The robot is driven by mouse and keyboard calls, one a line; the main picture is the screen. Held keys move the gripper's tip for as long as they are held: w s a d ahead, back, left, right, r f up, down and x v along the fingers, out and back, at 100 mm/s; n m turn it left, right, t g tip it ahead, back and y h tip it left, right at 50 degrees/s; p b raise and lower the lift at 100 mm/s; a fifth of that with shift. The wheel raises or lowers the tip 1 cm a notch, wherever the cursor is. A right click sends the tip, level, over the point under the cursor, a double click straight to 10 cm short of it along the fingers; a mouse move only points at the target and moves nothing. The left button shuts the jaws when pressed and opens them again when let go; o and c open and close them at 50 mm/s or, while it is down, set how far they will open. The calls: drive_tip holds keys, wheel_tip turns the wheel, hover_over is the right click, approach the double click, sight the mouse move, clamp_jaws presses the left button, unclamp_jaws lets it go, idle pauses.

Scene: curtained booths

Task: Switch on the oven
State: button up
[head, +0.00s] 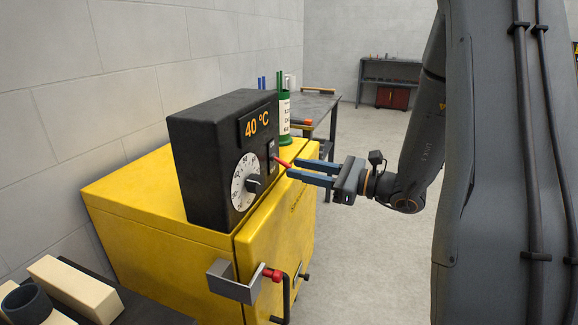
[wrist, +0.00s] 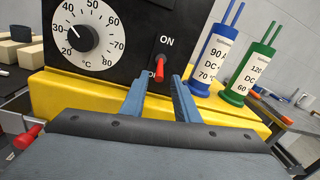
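The oven is a yellow cabinet (head: 145,210) with a black control box (head: 190,150) on top. Its display (head: 258,122) reads 40 °C. A white temperature dial (head: 246,181) is beside a switch with a red lever (head: 283,163). In the wrist view the red lever (wrist: 160,74) hangs downward, below the word ON; the lower label is partly hidden. My gripper (head: 293,172) is open and empty, with blue fingers pointing at the switch. In the wrist view the gripper (wrist: 157,86) has the lever between its fingertips in the picture; contact cannot be told.
A green labelled cylinder (wrist: 246,78) and a blue one (wrist: 213,60) stand right of the control box. A bracket (head: 232,282) with a red-knobbed handle (head: 272,274) juts from the oven front. Pale blocks (head: 75,288) lie at lower left. Open floor (head: 375,260) is to the right.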

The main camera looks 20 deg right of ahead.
sight(289, 165)
drive_tip(key=shift+x, duration=1.8)
clamp_jaws()
